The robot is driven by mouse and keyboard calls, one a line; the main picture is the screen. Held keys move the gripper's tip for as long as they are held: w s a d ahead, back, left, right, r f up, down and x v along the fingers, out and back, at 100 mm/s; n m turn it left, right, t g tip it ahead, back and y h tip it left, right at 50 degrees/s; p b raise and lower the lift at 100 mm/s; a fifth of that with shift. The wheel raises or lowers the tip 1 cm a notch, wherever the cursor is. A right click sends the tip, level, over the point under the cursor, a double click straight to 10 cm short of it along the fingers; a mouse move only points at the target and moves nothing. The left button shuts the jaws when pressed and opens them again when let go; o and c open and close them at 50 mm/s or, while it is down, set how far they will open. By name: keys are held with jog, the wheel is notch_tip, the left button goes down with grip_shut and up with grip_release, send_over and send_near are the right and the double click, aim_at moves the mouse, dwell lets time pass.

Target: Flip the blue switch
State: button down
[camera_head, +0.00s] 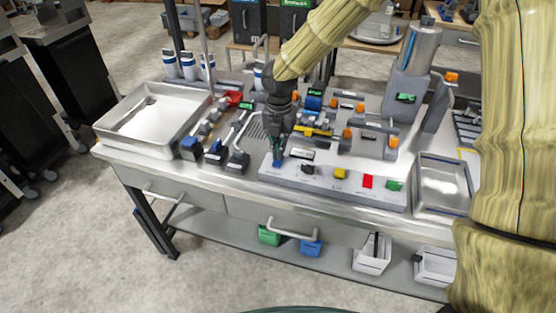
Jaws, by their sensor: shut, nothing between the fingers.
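A light grey switch panel (330,187) lies along the front of the metal bench, with a row of small coloured switches. The blue switch (278,164) is at its left end. Black, yellow (340,173), red (367,181) and green (394,185) switches follow to the right. My gripper (277,150) points down, shut and empty, with its fingertips right at the blue switch. The fingers hide part of the switch. I cannot tell whether they touch it or which way it is set.
A large steel tray (118,112) stands at the left and a smaller one (441,209) at the right. Blue-tipped valve fittings (214,157) sit left of my gripper. A grey dispenser (413,62) stands at the back right. Orange-knobbed fittings (347,133) crowd the bench behind the panel.

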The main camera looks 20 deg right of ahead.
jog(key=shift+s+f, duration=0.1)
jog(key=shift+f, duration=0.6)
dwell(0.6)
jog(key=shift+r, duration=0.15)
jog(key=shift+r+p, duration=3.4)
jog(key=shift+r, duration=0.05)
jog(key=shift+f, duration=0.1)
